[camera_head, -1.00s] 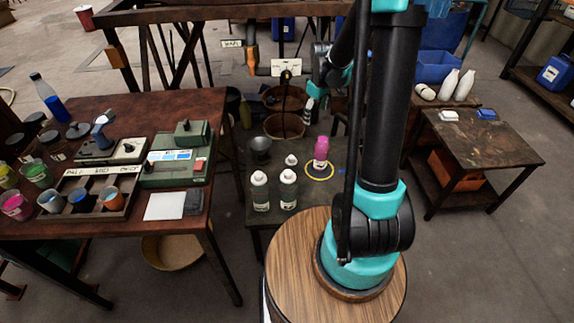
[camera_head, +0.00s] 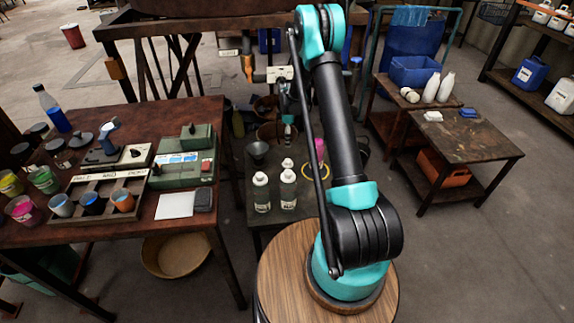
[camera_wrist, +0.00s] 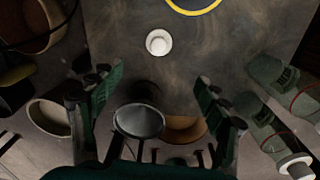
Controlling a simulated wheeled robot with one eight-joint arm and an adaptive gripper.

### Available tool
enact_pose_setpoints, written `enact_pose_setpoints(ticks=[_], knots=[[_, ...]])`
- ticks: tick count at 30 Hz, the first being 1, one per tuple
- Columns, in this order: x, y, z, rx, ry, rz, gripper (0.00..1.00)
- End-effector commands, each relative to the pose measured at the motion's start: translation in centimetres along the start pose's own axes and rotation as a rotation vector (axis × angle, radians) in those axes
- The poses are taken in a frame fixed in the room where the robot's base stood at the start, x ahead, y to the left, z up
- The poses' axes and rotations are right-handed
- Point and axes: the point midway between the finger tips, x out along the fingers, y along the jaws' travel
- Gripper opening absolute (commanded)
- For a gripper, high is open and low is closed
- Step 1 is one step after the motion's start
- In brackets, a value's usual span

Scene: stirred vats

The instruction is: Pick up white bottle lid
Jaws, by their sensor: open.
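The white bottle lid (camera_wrist: 159,42) is a small round white piece on the dark low table (camera_wrist: 235,55), above the middle of the wrist view. In the head view the small white lid (camera_head: 287,163) shows just behind two white bottles (camera_head: 288,190). My gripper (camera_wrist: 155,88) is open and empty, its two green fingers pointing down over the table. The lid appears beyond the fingertips, apart from them. In the head view my gripper (camera_head: 288,120) hangs above the back part of the low table.
A dark funnel (camera_head: 258,149) stands left of the lid; it also shows between the fingers in the wrist view (camera_wrist: 138,121). A pink bottle (camera_head: 320,149) is partly hidden by my arm. A yellow ring (camera_wrist: 194,10) marks the table. Baskets stand behind.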

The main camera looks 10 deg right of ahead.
Motion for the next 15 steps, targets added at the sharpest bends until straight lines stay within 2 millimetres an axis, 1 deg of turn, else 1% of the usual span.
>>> enact_pose_setpoints(ticks=[1,9,12,15], knots=[[1.1,0.0,0.0,0.001,0.000,0.000,0.76],[6.4,0.0,0.0,0.002,0.000,0.001,0.76],[8.1,0.0,0.0,0.002,0.000,0.001,0.76],[9.4,0.0,0.0,0.002,0.000,0.001,0.76]])
